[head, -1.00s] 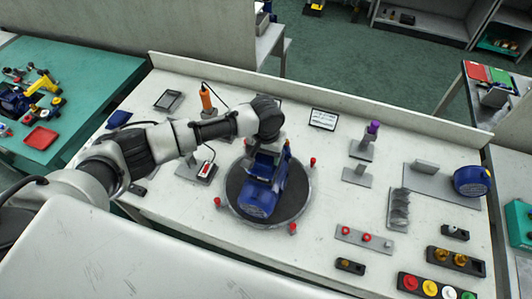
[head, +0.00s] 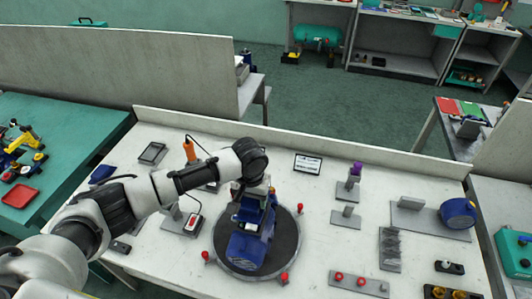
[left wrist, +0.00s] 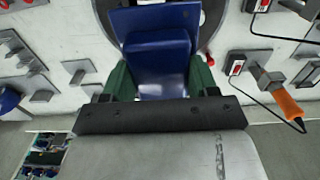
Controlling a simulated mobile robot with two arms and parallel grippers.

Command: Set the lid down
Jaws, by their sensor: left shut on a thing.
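My left gripper (head: 257,190) is over the round dark turntable (head: 222,237) on the white bench. In the left wrist view its green fingers (left wrist: 160,80) are shut on both sides of a blue block (left wrist: 158,65), which appears to be the lid. A blue flat-faced part (head: 246,250) shows below the gripper on the turntable. Where the lid ends and the pump body starts is hard to tell, and I cannot see whether they touch. My right gripper is not in view.
Red knobs (head: 284,277) stand around the turntable. An orange-handled tool (head: 189,150) stands behind my arm. To the right are a purple-topped post (head: 355,170), grey brackets and a round blue part (head: 458,213) on a plate. Bare bench lies between the turntable and these.

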